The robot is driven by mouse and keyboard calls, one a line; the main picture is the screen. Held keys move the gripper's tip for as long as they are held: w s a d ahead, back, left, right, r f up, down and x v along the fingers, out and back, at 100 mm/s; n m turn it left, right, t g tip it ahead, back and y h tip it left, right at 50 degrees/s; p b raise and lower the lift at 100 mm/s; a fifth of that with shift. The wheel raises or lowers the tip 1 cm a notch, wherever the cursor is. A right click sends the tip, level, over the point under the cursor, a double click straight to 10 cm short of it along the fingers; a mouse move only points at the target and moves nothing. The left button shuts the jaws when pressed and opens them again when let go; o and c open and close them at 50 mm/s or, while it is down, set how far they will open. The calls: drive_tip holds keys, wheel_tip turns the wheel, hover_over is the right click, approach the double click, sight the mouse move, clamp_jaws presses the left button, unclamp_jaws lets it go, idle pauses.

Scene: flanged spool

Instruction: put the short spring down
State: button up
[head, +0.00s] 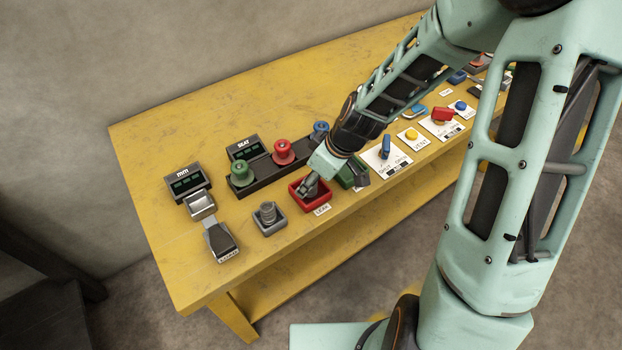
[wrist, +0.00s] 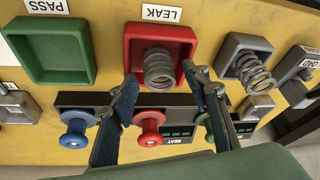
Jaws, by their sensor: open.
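One coil spring (wrist: 159,68) stands in the red tray (wrist: 132,42) labelled LEAK; it looks the shorter of the two springs in view. My gripper (wrist: 160,73) is open, with one finger on each side of this spring and a visible gap at the left finger. I cannot tell whether the right finger touches it. In the head view my gripper (head: 310,189) reaches down into the red tray (head: 322,204) and hides the spring there. A second spring (wrist: 252,70) stands tilted in the grey tray (wrist: 232,43); it also shows in the head view (head: 268,212).
A green tray (wrist: 50,75) labelled PASS sits beside the red one and looks empty. Green (head: 241,172), red (head: 284,152) and blue (head: 320,131) spools stand on a dark rack behind. Small displays and a grey device (head: 220,242) lie left. Label cards with buttons lie right.

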drive_tip(key=shift+d+r+p, duration=0.15)
drive_tip(key=shift+r+p, duration=0.15)
drive_tip(key=shift+r, duration=0.4)
drive_tip(key=p+v, duration=0.1)
drive_tip(key=v, duration=1)
drive_tip(key=shift+r, duration=0.1)
